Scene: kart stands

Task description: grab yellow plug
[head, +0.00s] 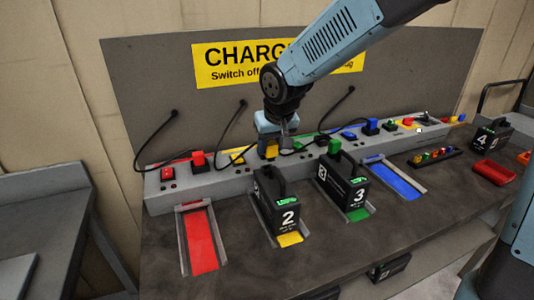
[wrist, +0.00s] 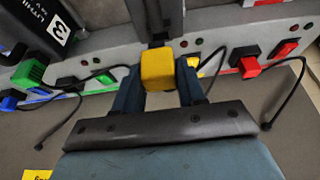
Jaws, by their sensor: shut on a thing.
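The yellow plug (head: 270,149) is at the grey charging rail, behind battery 2. My gripper (head: 270,133) comes down on it from above. In the wrist view the yellow plug (wrist: 157,70) sits between the two blue fingers of my gripper (wrist: 158,88), which are shut on it. The plug is over or close to the rail face; I cannot tell whether it is seated in its socket. Part of the plug is hidden by the fingers in the head view.
The grey rail (head: 160,200) also carries a red plug (head: 198,159), a green plug (head: 334,147) and a blue plug (head: 371,126), with black cables. Battery 2 (head: 277,205) and battery 3 (head: 343,185) stand in front. The red slot (head: 201,240) and blue slot (head: 398,180) are empty.

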